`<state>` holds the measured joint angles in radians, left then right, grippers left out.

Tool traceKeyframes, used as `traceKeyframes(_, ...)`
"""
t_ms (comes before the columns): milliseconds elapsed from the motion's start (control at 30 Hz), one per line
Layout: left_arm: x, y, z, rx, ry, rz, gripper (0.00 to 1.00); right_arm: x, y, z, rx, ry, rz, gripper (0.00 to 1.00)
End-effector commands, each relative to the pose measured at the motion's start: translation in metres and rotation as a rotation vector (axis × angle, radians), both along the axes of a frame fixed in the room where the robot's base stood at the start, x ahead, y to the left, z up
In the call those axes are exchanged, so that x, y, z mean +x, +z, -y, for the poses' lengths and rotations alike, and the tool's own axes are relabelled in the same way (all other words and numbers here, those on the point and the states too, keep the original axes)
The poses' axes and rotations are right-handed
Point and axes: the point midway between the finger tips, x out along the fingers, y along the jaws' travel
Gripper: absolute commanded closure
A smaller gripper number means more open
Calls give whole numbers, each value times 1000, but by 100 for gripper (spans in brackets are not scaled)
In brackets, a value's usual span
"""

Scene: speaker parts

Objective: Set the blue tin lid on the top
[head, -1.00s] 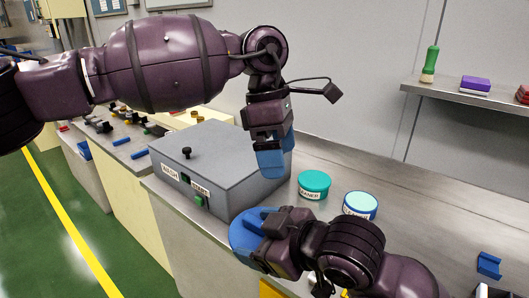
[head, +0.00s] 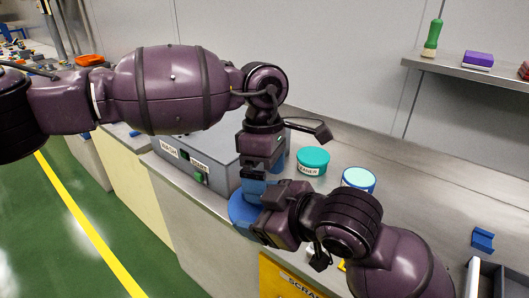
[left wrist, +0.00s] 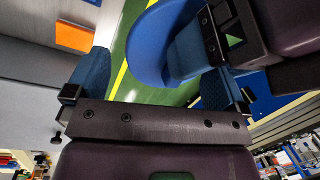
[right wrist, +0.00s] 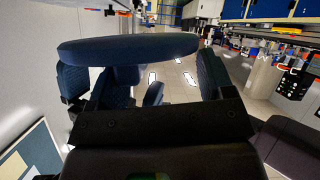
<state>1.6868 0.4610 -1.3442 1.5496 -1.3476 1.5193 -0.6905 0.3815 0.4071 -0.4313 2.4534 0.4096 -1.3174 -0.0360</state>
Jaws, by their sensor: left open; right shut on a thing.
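The blue tin lid (head: 240,214) is a flat round disc in front of the bench edge, at the grey box's front corner. My right gripper (head: 266,218) is shut on it and holds it in the air. The lid spans the upper part of the right wrist view (right wrist: 130,48). My left gripper (head: 264,186) is open right by the lid and the right gripper; whether it touches the lid is unclear. In the left wrist view the lid (left wrist: 147,45) shows between its spread fingers. A teal tin (head: 313,161) and a blue-sided tin with a pale top (head: 358,179) stand on the bench.
A grey box (head: 215,160) with a green button stands on the bench behind my grippers. A blue block (head: 482,240) and a grey tray (head: 490,280) lie at the right. A wall shelf (head: 470,74) holds a green-handled tool and a purple block. The bench behind the tins is clear.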

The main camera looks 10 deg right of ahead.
Motion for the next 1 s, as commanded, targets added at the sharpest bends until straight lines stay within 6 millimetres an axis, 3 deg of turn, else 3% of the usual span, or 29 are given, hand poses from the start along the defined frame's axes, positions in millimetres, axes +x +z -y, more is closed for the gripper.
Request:
traceKeyframes(233, -4, -23, 0, 0, 0, 0, 0, 0, 0, 0, 0, 0, 0, 49)
traceKeyframes(600, -5, -27, 0, -1, 0, 0, 0, 0, 0, 0, 0, 0, 0, 49)
traceKeyframes(833, -4, -26, 0, -2, 1, 1, 34, -1, 0, 0, 1, 2, 0, 49)
traceKeyframes(900, -4, -26, 0, -2, 2, 2, 38, -1, 0, -1, 1, 4, 0, 49)
traceKeyframes(933, -4, -26, 1, -3, 2, 3, 38, -1, 1, -1, 1, 4, 0, 21)
traceKeyframes(1000, -4, -26, 1, -3, 2, 3, 38, -1, 0, -1, 1, 4, 0, 10)
